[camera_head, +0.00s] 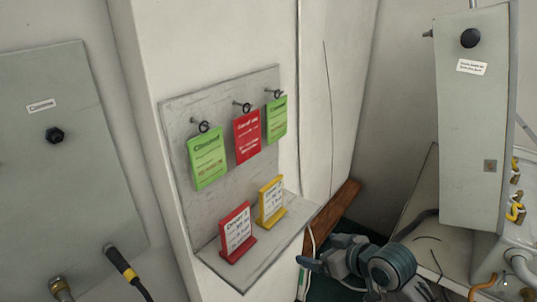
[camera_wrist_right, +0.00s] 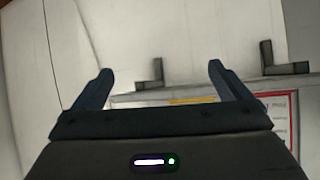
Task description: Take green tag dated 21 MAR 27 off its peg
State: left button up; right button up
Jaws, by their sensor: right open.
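Two green tags hang by rings from pegs on a grey board: one at the left (camera_head: 207,160), one at the upper right (camera_head: 277,120). A red tag (camera_head: 247,137) hangs between them. The dates on the green tags are too small to read, so I cannot tell which is 21 MAR 27. My right gripper (camera_head: 315,256) is low, right of and below the board, apart from all tags. In the right wrist view it (camera_wrist_right: 158,85) is open with nothing between its fingers. My left gripper is not in view.
A red card (camera_head: 237,233) and a yellow card (camera_head: 271,201) stand on the ledge (camera_head: 255,264) under the tags. Grey cabinets stand left (camera_head: 75,190) and right (camera_head: 465,130). In the right wrist view, dark brackets (camera_wrist_right: 283,67) and a red-edged card (camera_wrist_right: 291,130) lie ahead.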

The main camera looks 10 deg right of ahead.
jog(key=w+r+n+t+y, duration=0.15)
jog(key=w+r, duration=0.35)
jog(key=r, duration=0.5)
jog(key=n+t+y, duration=0.2)
jog(key=t+y, duration=0.1)
jog(key=y, duration=0.2)
send_near(278, 114)
jog(key=shift+g, duration=0.25)
jog(key=p+x, duration=0.1)
jog(key=x, duration=0.1)
jog(key=p+x, duration=0.2)
jog(key=shift+w+d+r, duration=0.2)
jog(key=shift+w+r, duration=0.05)
jog(key=p+x, duration=0.2)
jog(key=x, duration=0.1)
jog(key=shift+a+r, duration=0.1)
jog(key=shift+a, duration=0.2)
jog(key=shift+w+a+p, duration=0.3)
jog(key=shift+w+p, duration=0.1)
jog(key=shift+w, duration=0.05)
